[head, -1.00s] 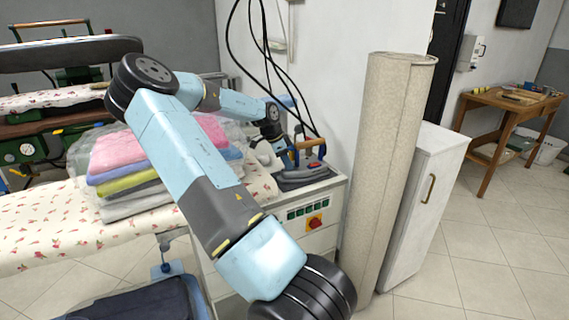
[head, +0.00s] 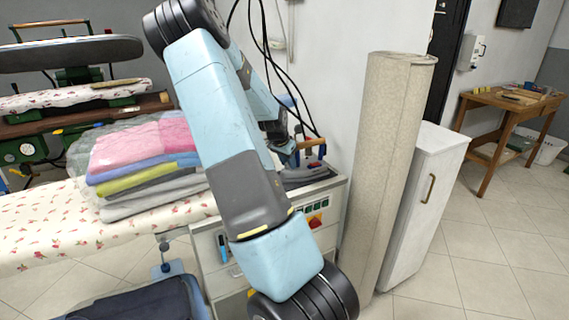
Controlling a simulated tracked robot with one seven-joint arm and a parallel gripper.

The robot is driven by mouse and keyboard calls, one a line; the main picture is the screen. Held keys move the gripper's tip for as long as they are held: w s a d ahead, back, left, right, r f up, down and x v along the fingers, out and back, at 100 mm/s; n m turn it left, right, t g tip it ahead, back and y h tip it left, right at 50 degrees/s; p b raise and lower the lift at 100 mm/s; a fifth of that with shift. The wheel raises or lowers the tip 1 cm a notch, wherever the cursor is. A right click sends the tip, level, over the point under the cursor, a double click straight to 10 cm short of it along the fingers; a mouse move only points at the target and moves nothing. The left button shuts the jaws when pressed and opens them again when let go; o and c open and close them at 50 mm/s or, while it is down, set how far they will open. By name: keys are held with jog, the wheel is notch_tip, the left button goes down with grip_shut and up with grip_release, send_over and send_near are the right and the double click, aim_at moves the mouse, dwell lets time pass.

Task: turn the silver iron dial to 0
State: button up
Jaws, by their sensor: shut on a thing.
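The silver iron (head: 308,175) stands on top of the white control cabinet (head: 318,200), with a tan handle (head: 311,143) and a small red part. My gripper (head: 285,151) is at the left end of the iron, low beside the handle. My forearm covers most of it and its fingertips. It is shut on what appears to be the silver iron dial. The dial itself is hidden, so its setting cannot be read.
A bagged stack of folded cloths (head: 150,160) lies on the floral ironing board (head: 60,230) at left. A tall beige roll (head: 392,170) stands right of the cabinet, before a white locker (head: 425,205). Black cables (head: 275,65) hang behind the iron. Floor at right is open.

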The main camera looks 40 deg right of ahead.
jog(key=shift+a+n, duration=0.1)
jog(key=shift+n, duration=0.2)
jog(key=o, duration=1)
jog(key=v, duration=1.3)
jog(key=shift+s+r, duration=0.15)
jog(key=shift+r, duration=0.15)
